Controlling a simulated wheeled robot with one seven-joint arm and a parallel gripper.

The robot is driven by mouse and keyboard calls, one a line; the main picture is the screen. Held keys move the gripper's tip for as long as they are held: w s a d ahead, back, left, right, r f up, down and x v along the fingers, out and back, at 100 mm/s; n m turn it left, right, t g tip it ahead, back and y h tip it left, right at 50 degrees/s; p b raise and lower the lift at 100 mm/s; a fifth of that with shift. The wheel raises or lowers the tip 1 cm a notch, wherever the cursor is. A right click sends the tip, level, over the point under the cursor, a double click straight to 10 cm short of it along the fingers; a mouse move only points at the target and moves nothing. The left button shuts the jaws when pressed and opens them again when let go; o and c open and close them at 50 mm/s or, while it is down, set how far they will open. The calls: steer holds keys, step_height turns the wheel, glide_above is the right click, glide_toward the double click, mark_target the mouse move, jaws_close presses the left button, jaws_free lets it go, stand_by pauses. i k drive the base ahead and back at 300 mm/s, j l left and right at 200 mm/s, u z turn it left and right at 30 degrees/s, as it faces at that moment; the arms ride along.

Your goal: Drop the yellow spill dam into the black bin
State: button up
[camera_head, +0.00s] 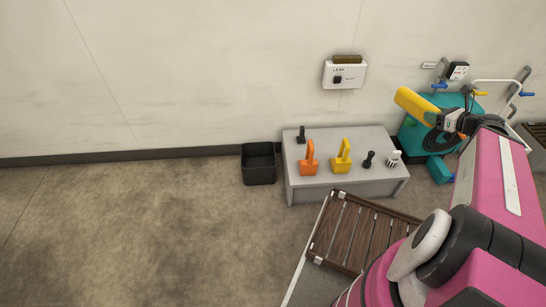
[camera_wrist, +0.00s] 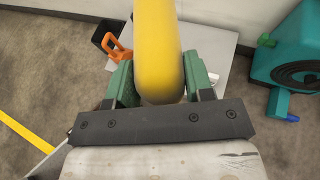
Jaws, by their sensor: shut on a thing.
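The yellow spill dam (camera_head: 416,107) is a thick yellow cylinder held in the air in front of the teal machine in the head view. My gripper (camera_head: 449,121) is shut on one end of it. In the wrist view the spill dam (camera_wrist: 158,45) stands between the green fingers of my gripper (camera_wrist: 160,85) and points away from the wrist. The black bin (camera_head: 258,170) stands on the floor left of the grey bench, open at the top; its visible inside looks empty. In the wrist view the bin (camera_wrist: 104,30) shows partly at the upper left, behind an orange handle.
The low grey bench (camera_head: 310,190) holds an orange handled item (camera_head: 308,160), a yellow handled item (camera_head: 342,158) and small black and white pieces. A teal machine (camera_head: 412,138) stands at its right. A slatted wooden platform (camera_head: 352,235) lies in front. Floor left of the bin is clear.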

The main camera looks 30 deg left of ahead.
mark_target(259, 164)
steer(key=k+j, duration=0.1)
steer(key=j, duration=0.3)
steer(key=k+j, duration=0.15)
steer(key=j, duration=0.25)
steer(key=k+j+z, duration=0.1)
steer(key=j, duration=0.35)
steer(key=k+j, duration=0.15)
steer(key=j, duration=0.25)
steer(key=k+j, duration=0.15)
steer(key=j, duration=0.25)
steer(key=i+j, duration=0.1)
steer(key=j, duration=0.65)
steer(key=i, duration=0.15)
